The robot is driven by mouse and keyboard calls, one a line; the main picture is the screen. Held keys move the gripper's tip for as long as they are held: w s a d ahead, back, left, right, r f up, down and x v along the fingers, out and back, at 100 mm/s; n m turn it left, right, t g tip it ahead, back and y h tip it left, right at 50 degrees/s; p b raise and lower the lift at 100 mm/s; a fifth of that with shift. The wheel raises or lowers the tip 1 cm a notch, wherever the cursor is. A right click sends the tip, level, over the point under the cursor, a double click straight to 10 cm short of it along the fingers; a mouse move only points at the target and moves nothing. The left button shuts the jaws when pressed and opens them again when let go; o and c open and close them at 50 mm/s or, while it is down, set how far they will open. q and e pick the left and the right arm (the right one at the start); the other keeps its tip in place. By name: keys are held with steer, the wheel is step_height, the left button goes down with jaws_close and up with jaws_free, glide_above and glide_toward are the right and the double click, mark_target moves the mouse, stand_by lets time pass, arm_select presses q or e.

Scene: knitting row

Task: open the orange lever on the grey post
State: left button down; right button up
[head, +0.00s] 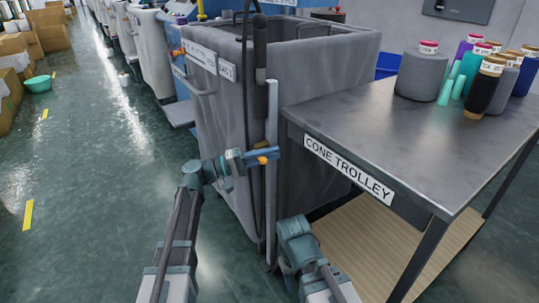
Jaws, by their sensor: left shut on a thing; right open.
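The grey post (271,190) stands upright in front of the grey cloth-sided bin. The orange lever (262,160) shows as a small orange piece at the post, mostly covered by my gripper. My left gripper (263,154) is at the post, shut on the lever. How far the lever is turned cannot be seen. My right gripper (292,228) is lower, just right of the post's foot and apart from the lever. It is open and empty; its fingers are hard to make out.
The cone trolley (360,110) stands close on the right, its near corner beside the post, with several yarn cones (421,75) on top. The grey bin (230,120) is behind the post. A dark cable hangs beside it.

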arm_select(q)
steer(key=shift+f+m, duration=0.1)
steer(key=shift+m, duration=0.2)
stand_by(0.7)
steer(key=m, duration=0.1)
steer(key=f+m+y+p, duration=0.1)
steer(key=m, duration=0.1)
steer(key=shift+f+g, duration=0.25)
steer(key=shift+g, duration=0.15)
steer(key=shift+w+a+f+m+y+p, duration=0.15)
steer(key=shift+f+m+y+p, duration=0.25)
steer(key=shift+m, duration=0.4)
steer(key=shift+w+a+f+m+y+p, duration=0.15)
steer(key=shift+f+m+y+p, duration=0.2)
steer(key=shift+m, duration=0.45)
steer(key=shift+f, duration=0.1)
steer(key=c, duration=0.8)
jaws_free()
steer(key=v, duration=1.3)
steer(key=shift+a+p, duration=0.35)
steer(key=shift+p, duration=0.05)
